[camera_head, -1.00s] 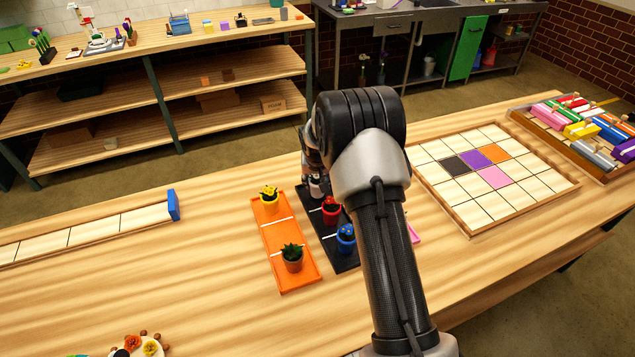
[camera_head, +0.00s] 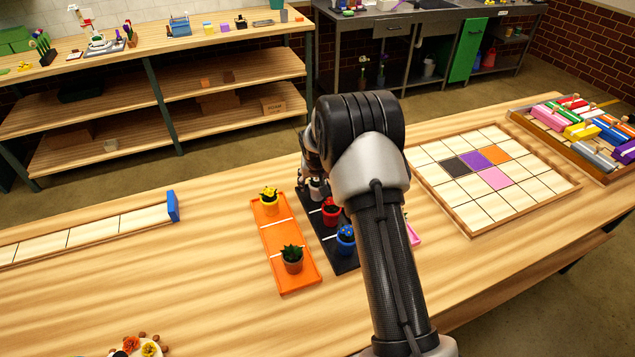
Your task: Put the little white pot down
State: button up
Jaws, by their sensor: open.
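The little white pot (camera_head: 316,192) stands at the far end of the black tray (camera_head: 330,240), with a dark plant top. My gripper (camera_head: 303,179) is just beside and above it at the left, mostly hidden behind my own wrist. It looks open and apart from the pot, though the fingertips are hard to make out. A red pot (camera_head: 331,216) and a blue pot (camera_head: 346,244) stand nearer on the same black tray.
A tiled board (camera_head: 453,200) lies to the right.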

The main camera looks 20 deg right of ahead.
jog(key=shift+r+p, duration=0.25)
jog(key=shift+p, duration=0.05)
jog(key=s+a+f+p+v, duration=0.1)
jog(key=s+p+v, duration=0.1)
jog(key=v, duration=2)
jog(key=s+a+r+n, duration=0.2)
jog(key=s+a+r, duration=0.2)
jog(key=s+r, duration=0.6)
jog(key=s+a+n+y, duration=0.1)
jog(key=s+a, duration=0.1)
jog(key=s, duration=0.9)
jog(key=s+a+n, duration=0.1)
jog(key=s+a, duration=0.2)
jog(key=s, duration=0.9)
jog(key=shift+s+a+n+y, duration=0.2)
jog(key=shift+n+y, duration=0.1)
jog(key=shift+y, duration=0.1)
jog(key=shift+r, duration=0.1)
